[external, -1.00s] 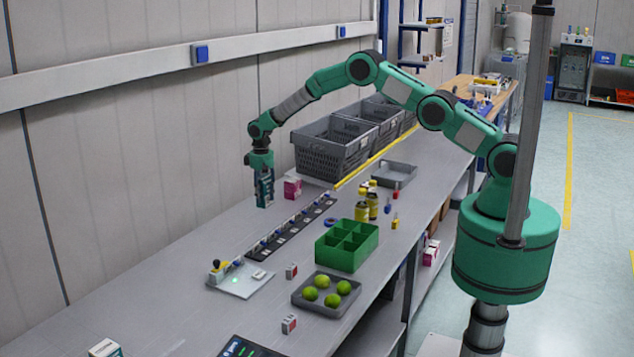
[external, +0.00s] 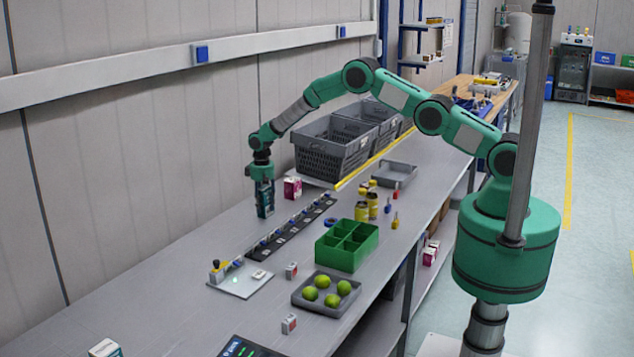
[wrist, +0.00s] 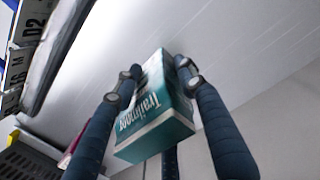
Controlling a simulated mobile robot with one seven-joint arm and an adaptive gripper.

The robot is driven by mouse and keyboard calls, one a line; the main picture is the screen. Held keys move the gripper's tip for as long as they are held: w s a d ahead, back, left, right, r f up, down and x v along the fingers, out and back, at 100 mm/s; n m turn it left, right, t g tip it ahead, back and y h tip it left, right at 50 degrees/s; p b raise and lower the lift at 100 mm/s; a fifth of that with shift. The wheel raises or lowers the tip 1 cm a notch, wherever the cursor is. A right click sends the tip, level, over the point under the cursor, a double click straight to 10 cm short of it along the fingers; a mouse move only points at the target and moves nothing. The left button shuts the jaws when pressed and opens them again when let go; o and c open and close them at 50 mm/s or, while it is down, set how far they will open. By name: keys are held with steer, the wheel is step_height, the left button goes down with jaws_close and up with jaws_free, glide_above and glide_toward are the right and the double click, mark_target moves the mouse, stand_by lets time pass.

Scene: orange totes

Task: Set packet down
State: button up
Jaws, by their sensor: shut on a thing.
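The packet (external: 268,207) is a teal and white box with white lettering. My gripper (external: 264,202) points down and is shut on it, low over the grey bench near the wall.
A pink and white box (external: 292,188) stands close to the right of the packet. A dark strip of labelled slots (external: 290,232) runs in front. Grey crates (external: 330,158) stand behind. A green divided bin (external: 347,258) is nearer. Bare bench (external: 180,255) lies to the left.

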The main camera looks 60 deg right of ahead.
mark_target(263, 187)
stand_by(0.3)
steer(key=o, duration=1.2)
steer(key=shift+o, duration=0.2)
steer(key=shift+r, duration=0.1)
step_height(263, 187, up, 12)
steer(key=shift+a+b, duration=0.1)
steer(key=shift+b, duration=0.25)
